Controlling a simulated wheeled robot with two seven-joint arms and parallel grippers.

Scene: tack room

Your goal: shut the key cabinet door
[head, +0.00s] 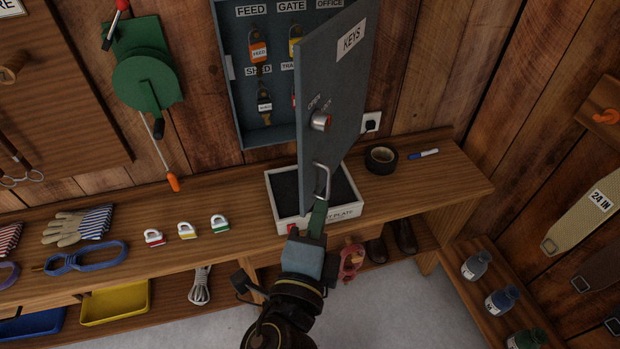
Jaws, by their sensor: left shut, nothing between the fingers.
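The grey key cabinet (240,100) hangs on the wooden wall with labelled keys on hooks inside. Its door (340,85), marked KEYS, is hinged on the right and stands wide open, swung out toward me. A round knob (320,121) and a metal bar handle (323,181) are on the door. My left gripper (318,215) is just below the door's lower edge by the handle, over the front of the white tray (290,219). Its fingers are closed with nothing between them. I cannot tell whether it touches the handle. My right gripper does not show.
A wooden bench (440,180) runs below the cabinet. Black tape (381,159) and a marker (423,154) lie to the right, several small padlocks (187,230) and gloves (80,224) to the left. A wall socket (371,122) is behind the door.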

